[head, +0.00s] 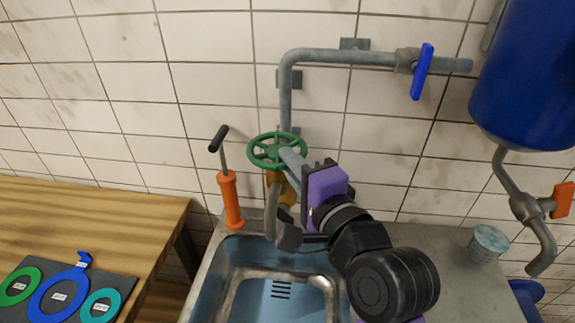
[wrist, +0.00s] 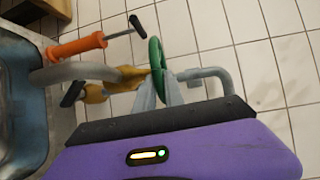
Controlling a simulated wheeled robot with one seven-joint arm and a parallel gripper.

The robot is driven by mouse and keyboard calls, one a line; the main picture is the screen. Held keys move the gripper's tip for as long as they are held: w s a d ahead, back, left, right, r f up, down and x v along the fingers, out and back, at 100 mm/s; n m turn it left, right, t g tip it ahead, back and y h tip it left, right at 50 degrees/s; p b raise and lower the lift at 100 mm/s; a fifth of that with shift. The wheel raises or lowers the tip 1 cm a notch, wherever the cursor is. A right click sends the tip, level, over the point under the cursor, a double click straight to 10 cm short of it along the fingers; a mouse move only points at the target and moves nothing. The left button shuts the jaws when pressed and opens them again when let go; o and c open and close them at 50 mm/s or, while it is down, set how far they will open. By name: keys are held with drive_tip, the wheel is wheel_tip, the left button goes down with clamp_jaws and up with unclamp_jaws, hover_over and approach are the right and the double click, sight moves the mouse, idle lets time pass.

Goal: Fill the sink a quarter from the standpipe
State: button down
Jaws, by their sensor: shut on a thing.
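My gripper (head: 290,158) is shut on the rim of the green handwheel (head: 264,142) on the brass-coloured tap of the standpipe. The wrist view shows its grey fingers (wrist: 158,84) meeting at the edge of the green wheel (wrist: 156,56). The grey spout (head: 271,212) bends down at the back of the steel sink (head: 228,284); it also shows in the wrist view (wrist: 70,70). I see no stream from the spout. The basin floor looks blue with dark drain slots; I cannot tell a water level. My wrist hides part of the tap and the basin's right side.
An orange hand pump (head: 230,200) stands left of the tap. A blue lever (head: 421,72) is on the wall pipe. A blue tank (head: 525,75) with an orange-handled valve (head: 562,200) hangs right, above a cup (head: 488,243). A wooden table (head: 90,215) is left.

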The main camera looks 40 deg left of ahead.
drive_tip(key=n+g, duration=0.1)
drive_tip(key=w+n+g+y+b, duration=0.1)
drive_tip(key=g, duration=0.1)
drive_tip(key=n+g+b, duration=0.1)
drive_tip(key=g, duration=0.1)
drive_tip(key=shift+w+d+f+y, duration=0.2)
drive_tip(key=shift+w+y, duration=0.1)
drive_tip(key=shift+w, duration=0.1)
drive_tip(key=shift+w+r+n+g+b, duration=0.1)
drive_tip(key=shift+w+n+g+b, duration=0.2)
drive_tip(key=shift+n+g, duration=0.45)
drive_tip(key=shift+w+r+n+g+b, duration=0.1)
drive_tip(key=shift+n+g+b, duration=0.4)
drive_tip(key=shift+g, duration=0.65)
drive_tip(key=c, duration=1.5)
unclamp_jaws()
drive_tip(key=shift+o, duration=0.2)
drive_tip(key=d+b, duration=0.1)
drive_tip(key=d, duration=0.6)
drive_tip(key=shift+w+d+r, duration=0.25)
drive_tip(key=shift+d, duration=0.1)
